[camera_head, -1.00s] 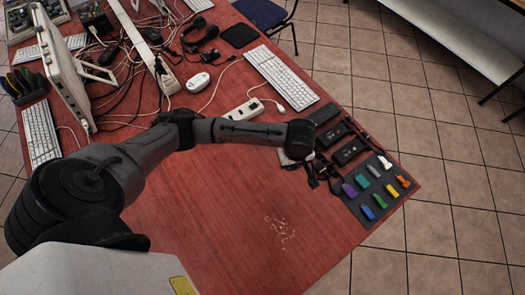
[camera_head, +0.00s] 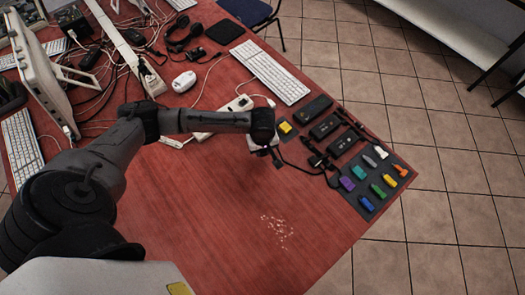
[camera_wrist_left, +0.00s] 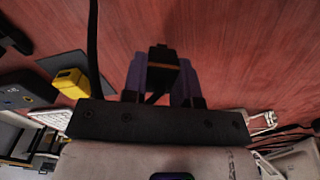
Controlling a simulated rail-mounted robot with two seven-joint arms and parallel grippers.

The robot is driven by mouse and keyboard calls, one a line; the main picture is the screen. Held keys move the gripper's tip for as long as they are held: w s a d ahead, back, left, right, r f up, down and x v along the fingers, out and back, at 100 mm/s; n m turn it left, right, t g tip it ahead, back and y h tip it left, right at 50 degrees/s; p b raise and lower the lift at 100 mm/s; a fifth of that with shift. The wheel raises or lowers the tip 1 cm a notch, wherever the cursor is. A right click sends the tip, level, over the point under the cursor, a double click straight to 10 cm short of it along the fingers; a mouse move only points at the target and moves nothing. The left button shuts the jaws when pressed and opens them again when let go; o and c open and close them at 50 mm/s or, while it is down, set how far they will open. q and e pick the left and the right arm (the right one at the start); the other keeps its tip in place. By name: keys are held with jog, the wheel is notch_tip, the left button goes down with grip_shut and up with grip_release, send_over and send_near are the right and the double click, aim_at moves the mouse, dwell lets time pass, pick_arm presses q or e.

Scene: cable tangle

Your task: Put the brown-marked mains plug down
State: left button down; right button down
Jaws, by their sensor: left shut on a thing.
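The mains plug (camera_wrist_left: 163,57) is black with a brown-orange band across it and sits between my left gripper's fingers in the left wrist view. My left gripper (camera_wrist_left: 162,78) is shut on it, with red tabletop behind it. In the head view my left gripper (camera_head: 274,158) hangs over the table, left of the row of black adapters. There the plug is mostly hidden by the gripper and too small to make out. Whether the plug touches the table I cannot tell. My right gripper is not in view.
A yellow block (camera_head: 285,128) on a dark pad also shows in the left wrist view (camera_wrist_left: 68,82). Black adapters (camera_head: 325,127) and a grey mat (camera_head: 362,187) with coloured sticks lie right. A power strip (camera_head: 238,106) and keyboard (camera_head: 270,72) lie behind.

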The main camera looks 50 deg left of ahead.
pick_arm(q)
jog(key=shift+f, duration=0.8)
jog(key=c, duration=0.9)
grip_release()
